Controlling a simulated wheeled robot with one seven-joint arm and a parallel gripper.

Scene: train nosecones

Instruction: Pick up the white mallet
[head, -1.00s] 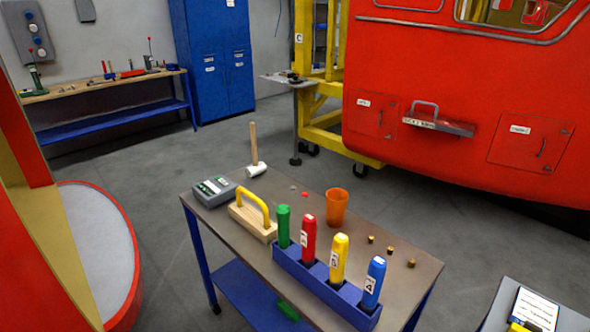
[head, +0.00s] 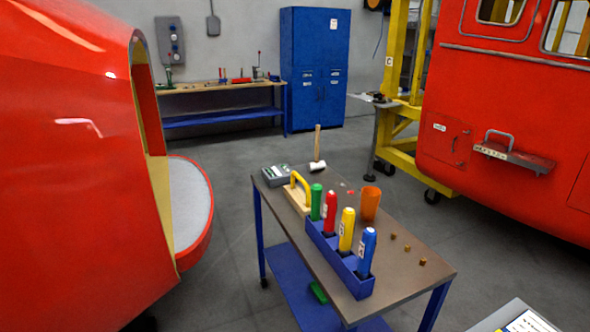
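The white mallet (head: 317,166) stands at the far end of the metal-topped table (head: 400,277). Its white head rests on the tabletop and its wooden handle (head: 317,142) points straight up. The grey box (head: 276,176) is to its left and the yellow-handled wooden block (head: 297,194) is in front of it. My gripper is not in view.
A blue rack (head: 335,262) with green, red, yellow and blue bottles stands on the table, beside an orange cup (head: 370,204) and several small brass pieces (head: 407,248). Red train nosecones stand left (head: 70,150) and right (head: 500,110). Grey floor (head: 220,225) is open left of the table.

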